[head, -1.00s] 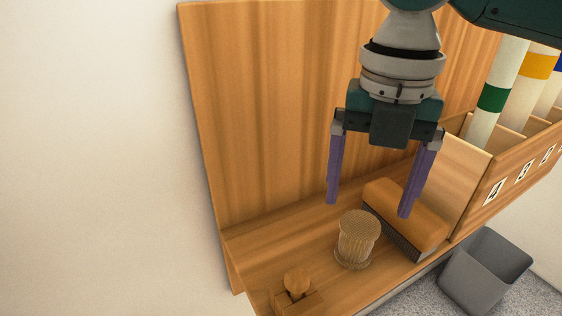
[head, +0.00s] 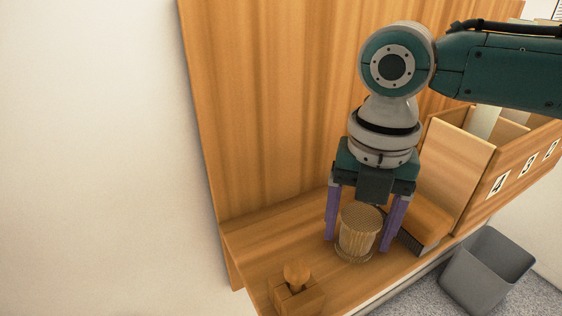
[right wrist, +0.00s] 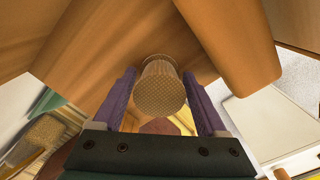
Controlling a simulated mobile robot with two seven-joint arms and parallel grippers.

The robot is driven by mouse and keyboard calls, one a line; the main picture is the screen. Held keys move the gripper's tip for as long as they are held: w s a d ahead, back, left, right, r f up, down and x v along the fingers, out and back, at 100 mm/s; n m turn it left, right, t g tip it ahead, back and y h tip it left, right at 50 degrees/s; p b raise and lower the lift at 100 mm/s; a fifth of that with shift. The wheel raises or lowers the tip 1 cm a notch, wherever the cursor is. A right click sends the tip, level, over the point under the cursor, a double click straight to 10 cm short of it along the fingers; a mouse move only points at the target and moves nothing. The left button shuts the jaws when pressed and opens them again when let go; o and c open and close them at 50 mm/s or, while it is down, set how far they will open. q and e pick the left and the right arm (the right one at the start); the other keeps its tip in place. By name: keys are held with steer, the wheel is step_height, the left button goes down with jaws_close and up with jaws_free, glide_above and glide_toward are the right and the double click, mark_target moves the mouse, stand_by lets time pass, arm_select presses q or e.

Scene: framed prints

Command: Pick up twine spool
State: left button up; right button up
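The twine spool (head: 359,232), a tan ribbed cylinder with a wider base, stands upright on the wooden shelf (head: 250,238). My right gripper (head: 360,244) is open and points down, with one purple finger on each side of the spool. In the right wrist view the spool (right wrist: 160,88) shows between the two fingers (right wrist: 160,92), with gaps visible beside it. I cannot tell whether either finger touches it. My left gripper is not in view.
A wooden brush (head: 428,228) with dark bristles lies close to the right finger. A small wooden block with a knob (head: 297,285) sits at the shelf's near left end. A numbered wooden bin rack (head: 480,180) stands right, with a grey bin (head: 487,270) below. A wooden panel (head: 270,110) rises behind.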

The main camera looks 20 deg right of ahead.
steer(key=c, duration=1.1)
steer(key=shift+r, duration=0.1)
